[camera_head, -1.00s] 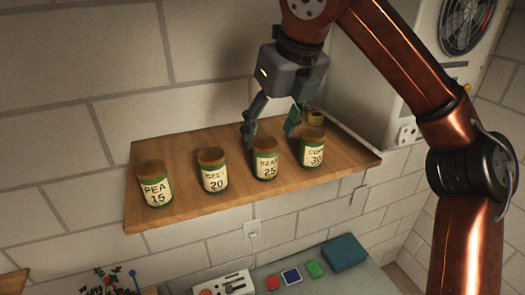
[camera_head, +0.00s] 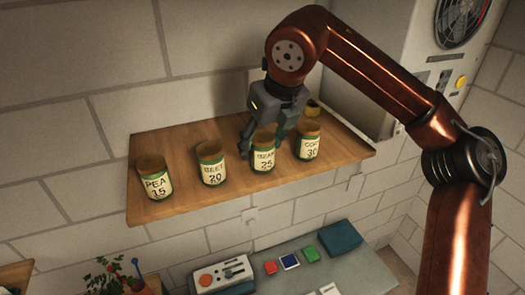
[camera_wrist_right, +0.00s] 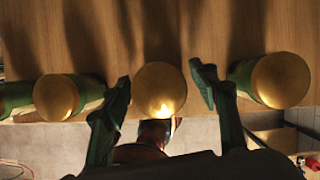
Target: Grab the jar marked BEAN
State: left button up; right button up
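The jar marked BEAN 25 (camera_head: 264,160) stands upright on a wooden wall shelf (camera_head: 205,204), between the jar marked BEET 20 (camera_head: 212,171) and the jar marked CORN 30 (camera_head: 308,150). My right gripper (camera_head: 266,134) is open, lowered from above behind the BEAN jar. In the wrist view its fingers (camera_wrist_right: 160,84) are spread either side of a round gold lid (camera_wrist_right: 160,88), which fits the BEAN jar. No finger clearly touches it; the jar partly hides the fingers in the head view. My left gripper is out of view.
The jar marked PEA 15 (camera_head: 156,184) stands at the shelf's left end. Below, a bench (camera_head: 345,276) holds a control box (camera_head: 223,273), coloured blocks and a teal box (camera_head: 340,238).

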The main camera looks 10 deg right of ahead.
jog(key=c, duration=1.1)
jog(key=shift+o, duration=0.2)
jog(key=shift+r, duration=0.15)
